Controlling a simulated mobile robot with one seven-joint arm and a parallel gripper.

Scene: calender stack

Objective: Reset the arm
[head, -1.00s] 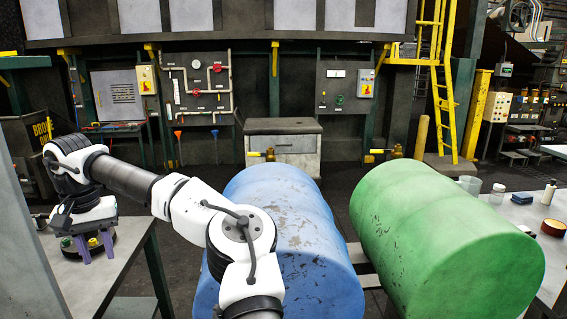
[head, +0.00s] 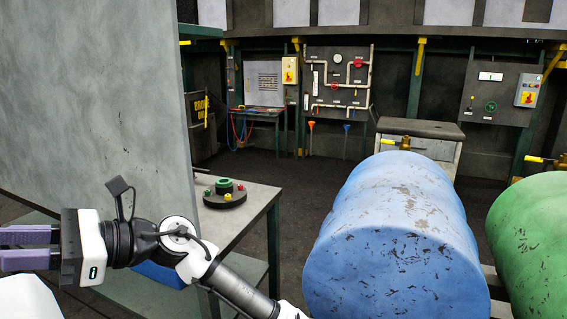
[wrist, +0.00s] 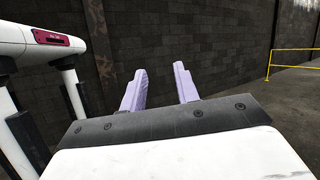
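My gripper (head: 28,247) is at the lower left of the head view, with its purple fingers pointing left. In the wrist view my gripper (wrist: 160,88) shows its two fingers spread apart with nothing between them. A dark wall lies behind them. My white and black arm is folded in front of the grey panel, clear of the table.
A grey table (head: 240,222) bears a round black base (head: 225,197) with a green ring and small coloured balls. A tall grey panel (head: 95,110) stands at left. A blue drum (head: 395,240) and a green drum (head: 535,240) lie at right. A yellow railing (wrist: 292,66) shows in the wrist view.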

